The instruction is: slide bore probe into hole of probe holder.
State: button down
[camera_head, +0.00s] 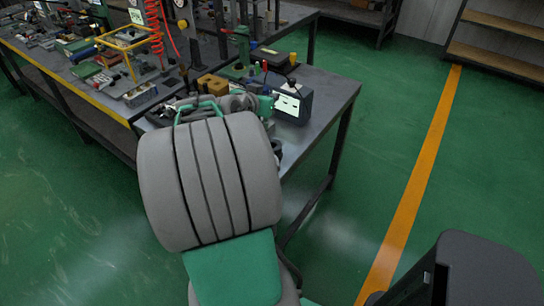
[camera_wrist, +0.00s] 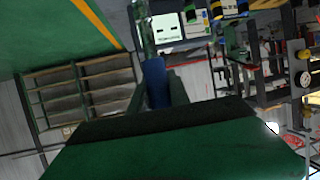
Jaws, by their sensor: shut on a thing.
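In the wrist view my gripper (camera_wrist: 156,88) is shut on a slim tool with a blue grip, which I take to be the bore probe (camera_wrist: 154,72). The blue part sits between the two fingers, and a thinner greenish shaft runs from it to the top edge. In the head view my grey and green arm hides the fingers and the probe. I cannot pick out the probe holder or its hole for certain in either view. No contact between the probe and a holder can be made out.
A grey workbench (camera_head: 332,88) carries a blue box with a white face (camera_head: 291,101), a yellow-brown block (camera_head: 212,84) and several fixtures. A longer bench with a yellow frame (camera_head: 128,42) stands at left.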

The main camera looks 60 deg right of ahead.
jog(key=shift+m+g, duration=0.4)
jog(key=shift+g, duration=0.2)
jog(key=f, duration=0.3)
jog(key=s+f, duration=0.1)
jog(key=f, duration=0.2)
jog(key=s+d+f, duration=0.1)
jog(key=f, duration=0.2)
jog(key=shift+s+f, duration=0.2)
jog(key=shift+f, duration=0.05)
jog(key=shift+d+f, duration=0.15)
jog(key=shift+f, duration=0.05)
jog(key=shift+r, duration=0.1)
jog(key=c, duration=1.2)
grip_release()
